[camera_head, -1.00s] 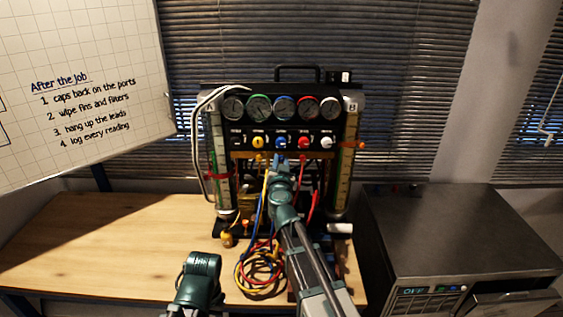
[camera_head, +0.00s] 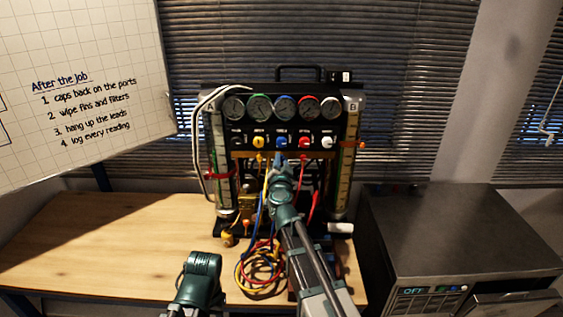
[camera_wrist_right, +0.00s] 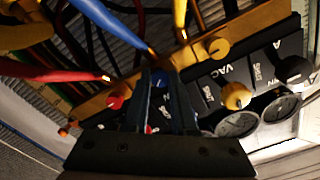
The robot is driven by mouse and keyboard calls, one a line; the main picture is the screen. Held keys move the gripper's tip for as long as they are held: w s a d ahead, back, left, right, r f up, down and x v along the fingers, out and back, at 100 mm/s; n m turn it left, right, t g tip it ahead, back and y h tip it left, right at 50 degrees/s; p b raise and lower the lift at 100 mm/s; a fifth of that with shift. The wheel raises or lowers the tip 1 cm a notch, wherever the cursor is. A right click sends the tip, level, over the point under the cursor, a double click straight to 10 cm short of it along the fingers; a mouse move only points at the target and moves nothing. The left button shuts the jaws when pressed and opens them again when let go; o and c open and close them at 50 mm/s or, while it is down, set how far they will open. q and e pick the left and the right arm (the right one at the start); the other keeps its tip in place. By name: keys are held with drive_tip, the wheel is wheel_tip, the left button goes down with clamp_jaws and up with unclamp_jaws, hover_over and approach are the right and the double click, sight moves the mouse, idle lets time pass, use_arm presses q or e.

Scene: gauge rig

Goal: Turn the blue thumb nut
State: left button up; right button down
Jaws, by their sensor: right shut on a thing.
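The gauge rig (camera_head: 283,124) stands on the wooden bench. The blue thumb nut (camera_wrist_right: 159,79) sits on the rig's brass bar, between a red nut (camera_wrist_right: 115,101) and a yellow nut (camera_wrist_right: 219,47). My right gripper (camera_wrist_right: 160,73) is shut on the blue thumb nut, its fingers on either side and hiding most of it. In the head view my right gripper (camera_head: 280,165) reaches the rig just below the blue knob (camera_head: 281,142). Part of my left arm shows low in the head view; its gripper is out of view.
Red, blue and yellow hoses (camera_head: 262,265) hang from the rig and coil on the bench (camera_head: 110,235) beside my right arm. A dark grey appliance (camera_head: 450,230) stands at the right. A whiteboard (camera_head: 75,60) is at the left. The bench's left part is clear.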

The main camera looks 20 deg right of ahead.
drive_tip(key=m, duration=0.4)
drive_tip(key=shift+m, duration=1.8)
drive_tip(key=c, duration=0.7)
unclamp_jaws()
drive_tip(key=shift+s, duration=0.1)
